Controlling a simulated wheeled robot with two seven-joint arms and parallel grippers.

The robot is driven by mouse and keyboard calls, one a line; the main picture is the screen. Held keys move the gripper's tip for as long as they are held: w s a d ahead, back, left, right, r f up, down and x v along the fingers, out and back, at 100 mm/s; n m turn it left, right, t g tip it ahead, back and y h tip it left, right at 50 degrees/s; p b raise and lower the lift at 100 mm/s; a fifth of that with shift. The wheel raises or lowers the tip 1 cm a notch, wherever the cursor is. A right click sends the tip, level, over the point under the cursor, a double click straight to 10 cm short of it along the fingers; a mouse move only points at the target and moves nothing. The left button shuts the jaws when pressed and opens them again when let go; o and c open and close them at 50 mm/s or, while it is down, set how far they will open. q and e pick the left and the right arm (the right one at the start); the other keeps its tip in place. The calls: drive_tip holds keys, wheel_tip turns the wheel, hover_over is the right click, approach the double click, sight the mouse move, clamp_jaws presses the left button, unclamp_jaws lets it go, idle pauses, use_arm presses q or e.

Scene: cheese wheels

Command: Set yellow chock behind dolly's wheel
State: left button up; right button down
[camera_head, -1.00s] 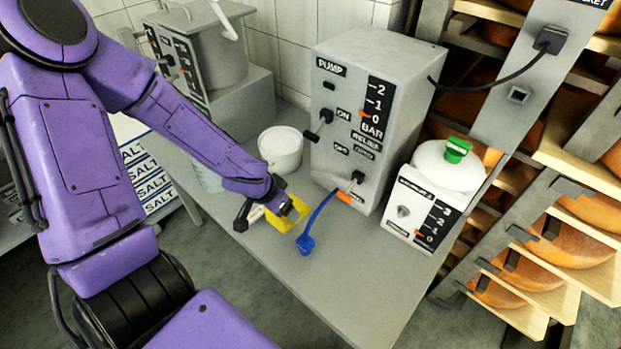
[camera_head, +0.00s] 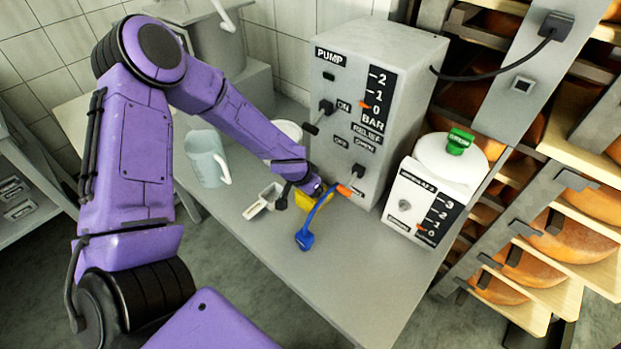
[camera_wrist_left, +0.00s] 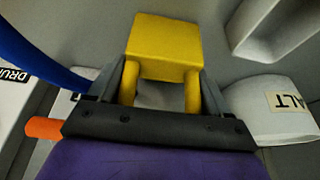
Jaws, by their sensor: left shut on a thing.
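The yellow chock (camera_head: 314,199) is between the fingers of my left gripper (camera_head: 305,194), low over the grey table beside the pump. In the left wrist view the chock (camera_wrist_left: 162,48) shows as a yellow block with two round bars, and the fingers of my left gripper (camera_wrist_left: 170,88) are closed on it from both sides. I cannot tell whether the chock touches the table. No dolly or dolly wheel shows in these views. My right gripper is not in view.
The pump box (camera_head: 340,110) stands right behind the gripper, with a blue hose (camera_head: 318,215) in front. A white device (camera_head: 418,208) stands right. The table's front (camera_head: 370,290) is clear.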

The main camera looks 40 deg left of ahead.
use_arm(q)
drive_tip(key=shift+w, duration=0.1)
drive_tip(key=o, duration=1.2)
